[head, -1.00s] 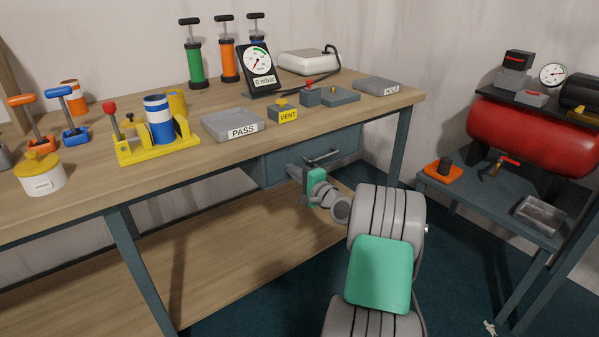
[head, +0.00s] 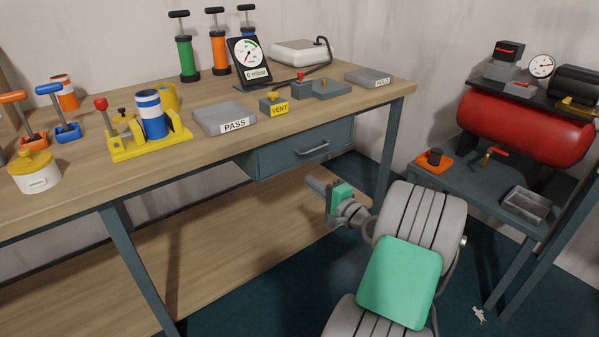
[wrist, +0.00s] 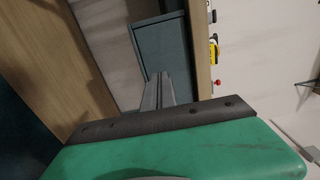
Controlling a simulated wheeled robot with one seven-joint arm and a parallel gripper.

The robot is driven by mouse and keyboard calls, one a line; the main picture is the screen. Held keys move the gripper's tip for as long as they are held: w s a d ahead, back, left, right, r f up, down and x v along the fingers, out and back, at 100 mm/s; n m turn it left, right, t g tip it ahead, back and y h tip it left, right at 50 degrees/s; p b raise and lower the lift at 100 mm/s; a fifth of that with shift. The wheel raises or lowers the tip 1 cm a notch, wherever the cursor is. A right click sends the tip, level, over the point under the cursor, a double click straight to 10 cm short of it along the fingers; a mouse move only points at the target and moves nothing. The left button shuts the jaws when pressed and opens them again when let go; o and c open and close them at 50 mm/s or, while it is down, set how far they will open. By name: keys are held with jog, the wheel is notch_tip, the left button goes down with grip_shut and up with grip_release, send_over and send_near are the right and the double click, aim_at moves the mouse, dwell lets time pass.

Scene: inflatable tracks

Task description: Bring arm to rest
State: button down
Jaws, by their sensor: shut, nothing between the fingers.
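My gripper (head: 318,188) is in front of the workbench, below the drawer and apart from it. In the wrist view its closed fingers (wrist: 157,92) point toward the drawer front (wrist: 163,60), with nothing between them. My grey and green arm fills the lower right of the head view.
The bench top (head: 215,155) holds a PASS tray (head: 225,118), a VENT block (head: 274,104), a yellow fixture (head: 150,140) and pumps (head: 218,42). A lower shelf (head: 235,215) is below. A side table (head: 470,180) with a red tank (head: 525,125) stands at the right.

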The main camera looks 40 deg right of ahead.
jog(key=w+a+r+n+g+y+p, duration=0.1)
jog(key=a+r+n+g+p, duration=0.3)
jog(key=a, duration=0.3)
jog(key=a+r+n+g+y+p, duration=0.1)
jog(key=a+r+n+y+p, duration=0.15)
jog(key=a+p, duration=0.35)
jog(key=w+a+r+n+g+p, duration=0.1)
jog(key=a+r+n+g+p, duration=0.25)
jog(key=a, duration=0.55)
jog(key=s+a+r+n+g+h+p, duration=0.2)
jog(key=s+a+r+n+g+p, duration=0.1)
jog(key=s, duration=0.7)
jog(key=s+a+r+n+g+h+p, duration=0.2)
jog(key=s+a+r+p, duration=0.4)
jog(key=s+r+p, duration=0.4)
jog(key=n+g+p, duration=0.1)
jog(key=n, duration=0.1)
jog(key=shift+s+a+r+n, duration=0.3)
jog(key=shift+s+a+n, duration=0.05)
jog(key=shift+n, duration=0.05)
